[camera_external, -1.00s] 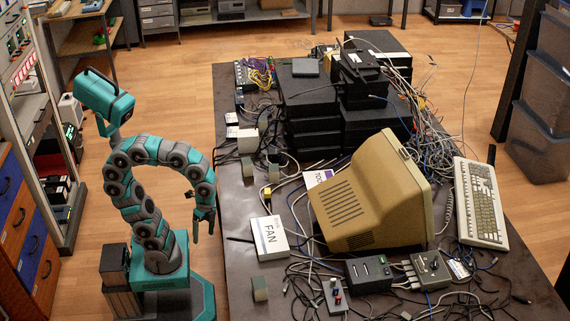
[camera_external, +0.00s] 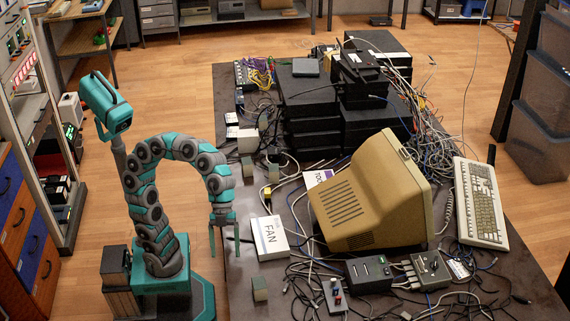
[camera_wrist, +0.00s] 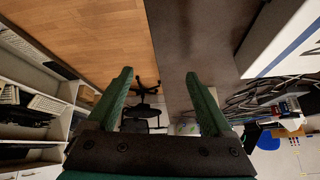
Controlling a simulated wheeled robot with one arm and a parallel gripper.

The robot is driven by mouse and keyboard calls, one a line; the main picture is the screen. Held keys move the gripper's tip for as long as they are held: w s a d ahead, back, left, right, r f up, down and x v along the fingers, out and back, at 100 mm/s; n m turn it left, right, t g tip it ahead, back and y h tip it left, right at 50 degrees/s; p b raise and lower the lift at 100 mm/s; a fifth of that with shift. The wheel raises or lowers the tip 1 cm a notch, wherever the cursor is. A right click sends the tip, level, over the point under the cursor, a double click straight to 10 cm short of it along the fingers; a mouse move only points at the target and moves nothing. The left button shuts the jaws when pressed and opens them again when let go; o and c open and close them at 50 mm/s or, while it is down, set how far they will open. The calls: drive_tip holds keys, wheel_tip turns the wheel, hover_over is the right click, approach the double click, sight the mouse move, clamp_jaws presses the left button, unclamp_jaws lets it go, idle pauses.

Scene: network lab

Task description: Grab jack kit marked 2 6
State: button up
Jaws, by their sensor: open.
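My gripper (camera_external: 224,240) hangs fingers-down at the left edge of the table in the external view, just left of the white box marked FAN (camera_external: 269,238). Its two green fingers are apart with nothing between them in the wrist view (camera_wrist: 158,85). Several small grey-green blocks stand along the table's left side, one near the front (camera_external: 260,289) and others further back (camera_external: 247,167). Their markings are too small to read, so I cannot tell which, if any, is the jack kit marked 2 6. A white box with a blue stripe (camera_wrist: 280,35) shows at the upper right of the wrist view.
The dark table (camera_external: 240,270) holds a beige monitor (camera_external: 345,212), a keyboard (camera_external: 479,200), stacked black devices (camera_external: 310,100) and many loose cables. Wooden floor is open left of the table.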

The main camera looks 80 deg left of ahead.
sight(257, 277)
drive_tip(key=w+d+h+b, duration=0.2)
drive_tip(key=d, duration=0.1)
drive_tip(key=w+d+n+h+b, duration=0.1)
drive_tip(key=d, duration=0.1)
drive_tip(key=shift+w+f, duration=0.15)
drive_tip(key=shift+f, duration=0.05)
drive_tip(key=w+d+h+b, duration=0.1)
drive_tip(key=w+d+r+n+t+h+b, duration=0.1)
drive_tip(key=w, duration=0.1)
drive_tip(key=w+d+r+n+h+b, duration=0.1)
drive_tip(key=d, duration=0.1)
drive_tip(key=shift+w+t, duration=0.3)
drive_tip(key=shift+w, duration=0.1)
drive_tip(key=shift+h, duration=0.3)
drive_tip(key=shift+w+r+x, duration=0.1)
drive_tip(key=shift+x, duration=1.15)
drive_tip(key=shift+w+r+x, duration=0.15)
drive_tip(key=shift+x, duration=1.15)
drive_tip(key=shift+w+r+x, duration=0.1)
drive_tip(key=shift+x, duration=1.15)
drive_tip(key=shift+d, duration=0.1)
clamp_jaws()
